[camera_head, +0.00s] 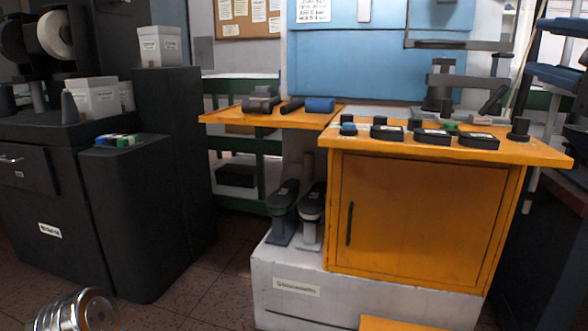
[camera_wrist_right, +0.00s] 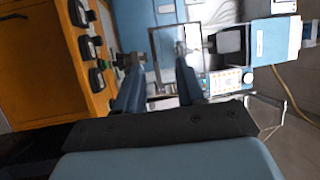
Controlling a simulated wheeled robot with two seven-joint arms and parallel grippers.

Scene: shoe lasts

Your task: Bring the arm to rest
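My right gripper (camera_wrist_right: 160,66) shows in the right wrist view with its two dark blue fingers spread apart. Nothing is between the fingers, and they touch nothing that I can see. The orange cabinet (camera_wrist_right: 28,62) with dark pieces on its top lies to the left in that view, apart from the fingers. In the head view I cannot clearly pick out the right gripper. My left gripper does not show in either view.
The orange cabinet (camera_head: 420,215) carries several dark pieces on its top. Dark shoe-like forms on stands (camera_head: 283,200) are on the white plinth (camera_head: 340,300). Black cabinets (camera_head: 125,225) stand at left. A ridged metal cylinder (camera_head: 72,312) shows at bottom left. Floor between is clear.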

